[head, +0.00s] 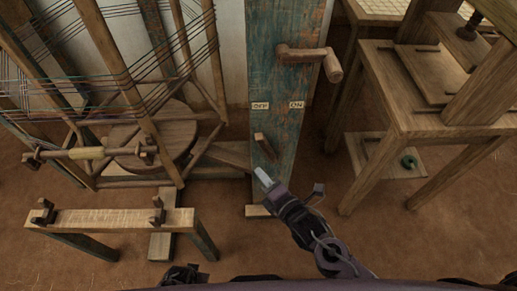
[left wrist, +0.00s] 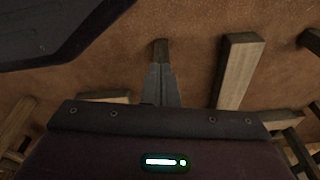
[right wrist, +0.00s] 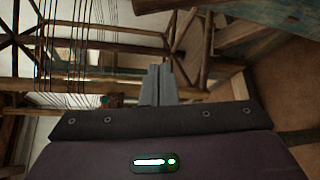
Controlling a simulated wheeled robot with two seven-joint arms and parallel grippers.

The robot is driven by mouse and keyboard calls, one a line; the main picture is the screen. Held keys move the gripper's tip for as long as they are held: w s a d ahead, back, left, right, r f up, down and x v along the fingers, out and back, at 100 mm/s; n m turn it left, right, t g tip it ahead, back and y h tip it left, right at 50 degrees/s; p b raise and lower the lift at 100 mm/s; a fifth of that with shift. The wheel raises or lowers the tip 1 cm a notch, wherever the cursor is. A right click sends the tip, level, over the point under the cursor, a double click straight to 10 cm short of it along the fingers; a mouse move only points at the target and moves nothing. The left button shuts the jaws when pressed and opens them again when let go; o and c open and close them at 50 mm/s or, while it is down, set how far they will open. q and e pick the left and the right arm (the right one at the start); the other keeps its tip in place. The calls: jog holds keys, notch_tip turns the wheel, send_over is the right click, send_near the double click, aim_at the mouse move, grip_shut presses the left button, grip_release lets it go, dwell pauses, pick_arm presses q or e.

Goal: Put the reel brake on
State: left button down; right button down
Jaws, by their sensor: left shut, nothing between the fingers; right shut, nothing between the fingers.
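The brake lever (head: 265,147) is a short wooden bar on a worn blue-green post (head: 275,75). It tilts so that its upper end leans left, toward the OFF label (head: 260,105); the ON label (head: 297,105) is to the right. My right gripper (head: 263,176) is shut and empty, its tips just below the lever's lower end with a small visible gap. Its shut fingers also show in the right wrist view (right wrist: 157,84). My left gripper (left wrist: 161,82) is shut and empty over the brown floor; in the head view only dark parts show at the bottom edge.
A wooden crank handle (head: 312,58) sticks out higher on the post. Left stands the thread reel with its round wooden disc (head: 165,135), and a low bench (head: 105,220) before it. A wooden table (head: 430,105) stands right. Bare floor lies in front.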

aim_at(261, 145)
jog(key=shift+w, duration=0.1)
